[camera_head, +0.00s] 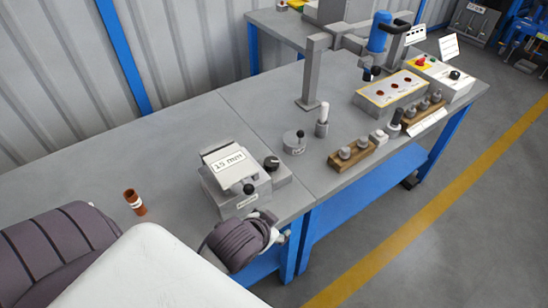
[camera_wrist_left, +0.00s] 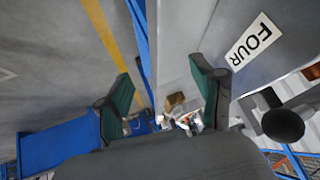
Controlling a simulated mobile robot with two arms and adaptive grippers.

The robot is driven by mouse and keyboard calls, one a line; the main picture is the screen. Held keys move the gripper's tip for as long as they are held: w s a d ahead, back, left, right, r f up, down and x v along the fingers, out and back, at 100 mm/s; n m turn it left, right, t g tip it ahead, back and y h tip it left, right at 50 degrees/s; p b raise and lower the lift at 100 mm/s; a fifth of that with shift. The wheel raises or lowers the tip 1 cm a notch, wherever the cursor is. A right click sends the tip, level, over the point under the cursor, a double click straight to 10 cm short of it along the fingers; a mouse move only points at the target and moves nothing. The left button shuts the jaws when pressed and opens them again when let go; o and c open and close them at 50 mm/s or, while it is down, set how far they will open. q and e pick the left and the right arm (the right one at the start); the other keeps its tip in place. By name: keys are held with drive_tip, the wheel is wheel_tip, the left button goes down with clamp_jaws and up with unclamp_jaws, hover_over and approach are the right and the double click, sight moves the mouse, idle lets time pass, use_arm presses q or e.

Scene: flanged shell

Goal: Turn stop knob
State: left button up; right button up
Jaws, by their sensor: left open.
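A grey device (camera_head: 235,180) with a tilted "15 mm" sign stands near the front edge of the table. A round black knob (camera_head: 271,162) sits on its right part, and a black ball knob (camera_head: 249,188) is at its front. I cannot tell for certain which is the stop knob. A black ball knob (camera_wrist_left: 284,124) also shows at the right of the left wrist view, beside a "FOUR" label (camera_wrist_left: 254,42). My left gripper (camera_wrist_left: 162,90) is open and empty, with the knob outside its fingers. In the head view its wrist is just in front of the device, fingers mostly hidden.
A small round grey piece (camera_head: 294,143) and a post stand to the right. Farther right are a block with red holes (camera_head: 390,90), wooden racks (camera_head: 352,155) and a control box (camera_head: 445,78). The left rear tabletop is clear.

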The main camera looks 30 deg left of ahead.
use_arm(q)
drive_tip(key=w+d+r+m+t+h, duration=0.35)
drive_tip(key=w+r+t, duration=0.35)
drive_tip(key=r, duration=0.4)
drive_tip(key=w+d+r+m+t+h, duration=0.25)
drive_tip(key=w+r+m+t, duration=0.2)
drive_tip(key=w+r, duration=0.5)
drive_tip(key=s+d+r+m+g+h, duration=0.1)
drive_tip(key=d+r+m+g+h, duration=0.1)
drive_tip(key=d+r+m+h, duration=0.65)
drive_tip(key=m+g+y, duration=1.4)
drive_tip(key=g, duration=0.4)
hover_over(271, 163)
wheel_tip(271, 163, down, 13)
wheel_tip(271, 163, down, 14)
drive_tip(key=shift+w+r+p, duration=0.1)
drive_tip(key=shift+p, duration=0.75)
use_arm(e)
drive_tip(key=shift+a+r, duration=0.1)
drive_tip(key=shift+r, duration=0.7)
